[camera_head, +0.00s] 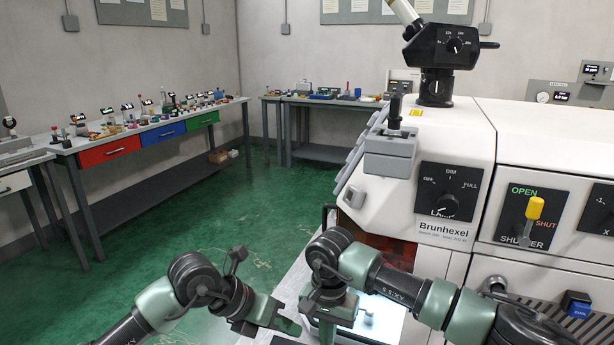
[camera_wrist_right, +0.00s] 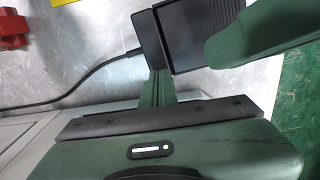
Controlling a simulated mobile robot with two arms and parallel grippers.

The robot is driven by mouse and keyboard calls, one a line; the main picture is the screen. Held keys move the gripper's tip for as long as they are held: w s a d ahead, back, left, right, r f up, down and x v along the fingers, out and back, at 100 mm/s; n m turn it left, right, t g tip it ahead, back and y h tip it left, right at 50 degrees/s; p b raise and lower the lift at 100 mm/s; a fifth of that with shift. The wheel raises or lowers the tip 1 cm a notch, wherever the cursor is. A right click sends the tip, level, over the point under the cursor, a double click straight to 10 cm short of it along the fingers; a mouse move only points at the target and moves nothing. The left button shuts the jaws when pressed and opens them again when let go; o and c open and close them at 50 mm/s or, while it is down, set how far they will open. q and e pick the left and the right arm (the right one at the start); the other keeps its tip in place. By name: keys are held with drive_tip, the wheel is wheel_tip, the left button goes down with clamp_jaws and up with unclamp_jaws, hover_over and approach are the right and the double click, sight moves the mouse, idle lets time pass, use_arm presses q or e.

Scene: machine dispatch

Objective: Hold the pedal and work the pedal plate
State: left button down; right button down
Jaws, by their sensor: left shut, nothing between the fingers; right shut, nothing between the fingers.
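In the right wrist view a black pedal lies on a grey metal surface, with a ribbed pedal plate (camera_wrist_right: 203,22) and a smoother block (camera_wrist_right: 150,38) at its left. A black cable runs left from it. My right gripper (camera_wrist_right: 160,86) is shut and empty, its fingertips close to the pedal's lower edge; contact cannot be told. A green rounded part, which looks like my left gripper, overlaps the plate's right side. In the head view my left gripper (camera_head: 286,323) is shut and empty, left of my right gripper (camera_head: 335,312), which points down. The pedal is mostly hidden there by my arms.
Benches with coloured drawers (camera_head: 110,151) line the left wall. The green floor between is free. A red object (camera_wrist_right: 12,32) lies at the wrist view's upper left.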

wheel_tip(320, 180, up, 3)
drive_tip(key=shift+f+p, duration=0.1)
drive_tip(key=shift+p, duration=0.25)
drive_tip(key=shift+r+p, duration=0.4)
drive_tip(key=shift+r, duration=0.85)
